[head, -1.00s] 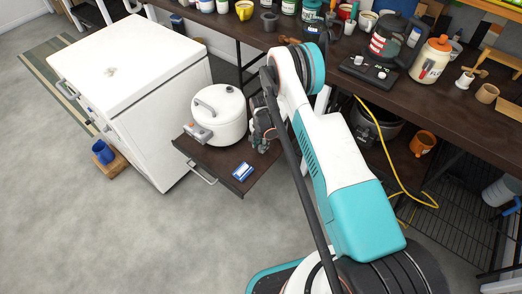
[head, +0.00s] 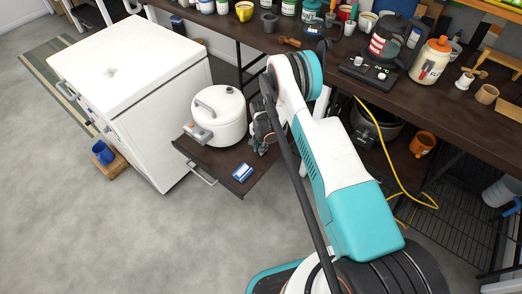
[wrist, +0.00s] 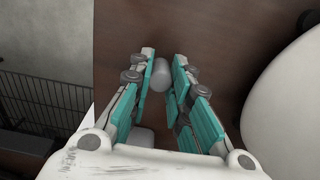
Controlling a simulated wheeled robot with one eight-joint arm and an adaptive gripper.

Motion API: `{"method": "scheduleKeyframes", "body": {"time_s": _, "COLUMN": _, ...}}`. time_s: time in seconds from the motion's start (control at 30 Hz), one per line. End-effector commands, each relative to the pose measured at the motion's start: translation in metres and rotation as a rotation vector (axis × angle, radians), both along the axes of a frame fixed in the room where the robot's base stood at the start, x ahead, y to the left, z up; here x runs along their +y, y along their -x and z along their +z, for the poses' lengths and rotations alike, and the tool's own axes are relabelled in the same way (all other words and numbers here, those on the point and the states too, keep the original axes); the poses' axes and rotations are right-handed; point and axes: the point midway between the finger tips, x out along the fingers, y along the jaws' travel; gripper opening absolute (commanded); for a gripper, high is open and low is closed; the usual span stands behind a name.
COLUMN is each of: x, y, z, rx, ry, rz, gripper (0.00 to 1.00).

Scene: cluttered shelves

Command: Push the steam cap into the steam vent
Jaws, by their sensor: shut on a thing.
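A white cooker (head: 219,118) with a curved lid handle stands on a dark pull-out shelf (head: 215,163). A small dark spot (head: 230,89) shows on its lid; I cannot tell whether it is the steam vent. My gripper (head: 261,148) is low beside the cooker's right side, over the shelf. In the wrist view my gripper (wrist: 162,78) is closed on a small pale grey rounded piece (wrist: 161,75), apparently the steam cap. The cooker's white curve (wrist: 287,105) fills the right of that view. The held piece cannot be made out in the head view.
A blue-and-white box (head: 243,172) lies on the shelf near its front corner. A white cabinet (head: 135,70) stands left of the cooker. A dark workbench (head: 455,115) crowded with jars and mugs runs behind my arm. The floor in front is clear.

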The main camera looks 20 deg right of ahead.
Motion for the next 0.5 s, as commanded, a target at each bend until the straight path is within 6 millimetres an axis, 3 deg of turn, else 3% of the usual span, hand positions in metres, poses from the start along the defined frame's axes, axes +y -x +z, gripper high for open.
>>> {"method": "scheduleKeyframes", "body": {"time_s": 0.5, "x": 0.0, "y": 0.0, "z": 0.021, "rx": 0.0, "ry": 0.0, "rz": 0.0, "gripper": 0.0}}
